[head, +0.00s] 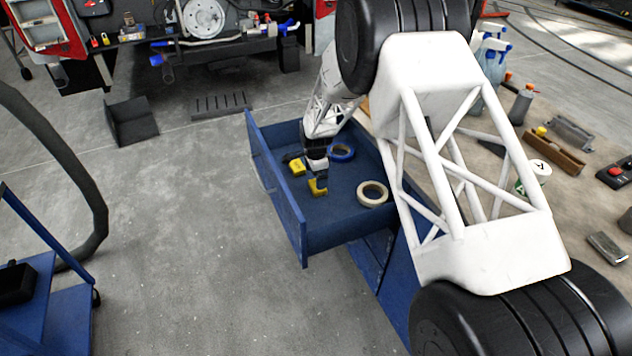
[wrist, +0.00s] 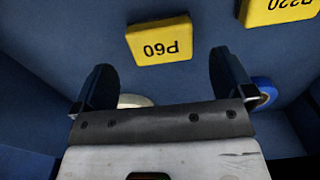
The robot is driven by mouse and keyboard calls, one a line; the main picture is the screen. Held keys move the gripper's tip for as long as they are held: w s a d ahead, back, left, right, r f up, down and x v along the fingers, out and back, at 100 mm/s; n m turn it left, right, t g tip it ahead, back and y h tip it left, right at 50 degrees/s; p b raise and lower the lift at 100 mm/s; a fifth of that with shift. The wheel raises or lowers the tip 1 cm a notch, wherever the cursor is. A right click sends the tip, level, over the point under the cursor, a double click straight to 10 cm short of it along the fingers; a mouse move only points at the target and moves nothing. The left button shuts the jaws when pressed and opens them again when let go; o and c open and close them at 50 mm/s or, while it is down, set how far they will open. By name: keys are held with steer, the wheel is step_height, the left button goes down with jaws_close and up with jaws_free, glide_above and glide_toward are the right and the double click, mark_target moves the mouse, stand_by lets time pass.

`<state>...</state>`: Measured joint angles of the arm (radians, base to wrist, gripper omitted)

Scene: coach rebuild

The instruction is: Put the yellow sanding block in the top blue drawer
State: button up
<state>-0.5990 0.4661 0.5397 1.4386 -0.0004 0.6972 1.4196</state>
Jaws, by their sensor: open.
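The blue drawer (head: 345,232) is pulled open, and two yellow sanding blocks are inside its outline. One, marked P60 (wrist: 160,41), shows just beyond my fingertips in the wrist view; it appears right below my gripper in the head view (head: 318,188). The other, marked P220 (wrist: 280,9), is cut off at the wrist view's top right; in the head view it lies further left (head: 298,167). My gripper (head: 317,172) is over the drawer, fingers spread (wrist: 163,82), with nothing between them. Whether the P60 block rests on the floor is hard to tell.
A cream tape roll (head: 373,194) and a blue tape roll (head: 341,152) lie in the drawer, right of the blocks. A dark item beside the P220 block is unclear. The workbench (head: 500,200) at right holds bottles and tools. My arm hides part of the cabinet.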

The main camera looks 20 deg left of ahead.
step_height(320, 180, up, 7)
steer(key=shift+r, duration=0.15)
stand_by(1.0)
steer(key=s+d+r+n, duration=0.2)
steer(key=s+d+r, duration=0.1)
steer(key=d+r, duration=1.3)
steer(key=s+d+r+n+t, duration=0.1)
steer(key=s+d+r, duration=0.5)
steer(key=d+r, duration=0.15)
steer(key=s+d+r+n, duration=0.2)
steer(key=s+d+r, duration=0.35)
steer(key=d, duration=0.35)
steer(key=s+d+r+n, duration=0.1)
steer(key=s+d, duration=0.5)
steer(key=s, duration=0.4)
steer(key=s+d+r+n+t, duration=0.1)
steer(key=s+d, duration=0.5)
steer(key=s, duration=0.4)
steer(key=s+d+r+n, duration=0.1)
steer(key=s+d+n, duration=0.1)
steer(key=s+d, duration=0.4)
steer(key=s, duration=0.4)
steer(key=shift+s+d+r+t, duration=0.25)
steer(key=shift+d+t, duration=0.05)
steer(key=shift+d, duration=0.05)
